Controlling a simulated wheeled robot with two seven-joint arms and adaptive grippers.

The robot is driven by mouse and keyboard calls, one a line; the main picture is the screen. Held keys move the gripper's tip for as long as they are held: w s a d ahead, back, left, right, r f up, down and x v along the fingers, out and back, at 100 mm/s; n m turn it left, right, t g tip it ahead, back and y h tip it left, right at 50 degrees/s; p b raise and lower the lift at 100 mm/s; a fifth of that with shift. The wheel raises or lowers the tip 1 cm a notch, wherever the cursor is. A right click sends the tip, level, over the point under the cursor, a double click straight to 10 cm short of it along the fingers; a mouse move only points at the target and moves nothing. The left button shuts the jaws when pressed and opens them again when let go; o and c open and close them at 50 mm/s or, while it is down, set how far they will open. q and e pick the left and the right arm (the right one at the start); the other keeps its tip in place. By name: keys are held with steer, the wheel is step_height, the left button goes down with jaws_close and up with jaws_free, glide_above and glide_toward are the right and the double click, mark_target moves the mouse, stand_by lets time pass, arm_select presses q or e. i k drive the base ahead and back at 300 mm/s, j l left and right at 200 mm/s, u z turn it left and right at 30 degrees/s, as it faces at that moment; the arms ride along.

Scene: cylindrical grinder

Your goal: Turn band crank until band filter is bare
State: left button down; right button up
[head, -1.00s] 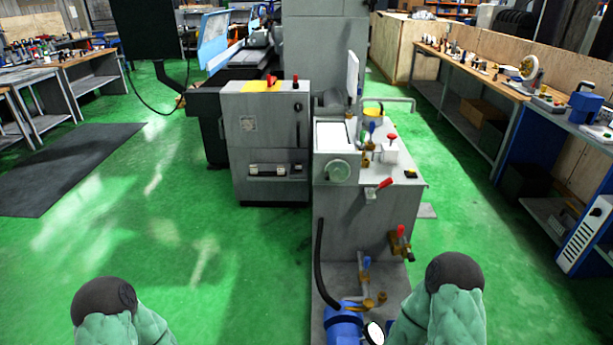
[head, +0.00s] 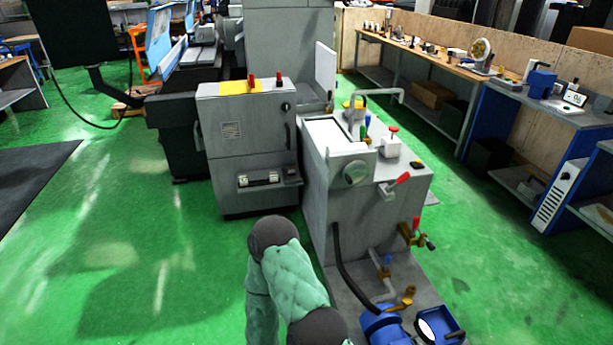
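The grey coolant tank unit (head: 322,205) stands in the middle of the head view. A white band (head: 328,131) lies over its top, which I take to be the band filter. A round grey-green wheel (head: 356,172) on the near face below it looks like the band crank. I cannot make out a handle on it. One of my green-sleeved arms shows at the bottom centre, in front of and apart from the tank. No gripper fingers show in the head view, and nothing touches the wheel.
A grey machine cabinet (head: 245,150) stands left of the tank. A red-handled lever (head: 395,186) sticks out right of the wheel. A blue pump (head: 385,328), a black hose (head: 345,270) and brass valves (head: 412,236) sit low in front. The green floor (head: 130,230) is clear at left.

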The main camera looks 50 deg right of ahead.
mark_target(355, 171)
steer(key=i+j+z, duration=0.1)
steer(key=i+z, duration=0.2)
steer(key=i, duration=0.25)
steer(key=i+j+z, duration=0.35)
steer(key=i, duration=0.2)
steer(key=i+l+z, duration=0.2)
steer(key=z, duration=0.3)
steer(key=i+z, duration=0.8)
steer(key=z, duration=0.15)
steer(key=i+j+z, duration=0.2)
steer(key=z, duration=0.25)
steer(key=i+j, duration=0.05)
steer(key=i, duration=0.05)
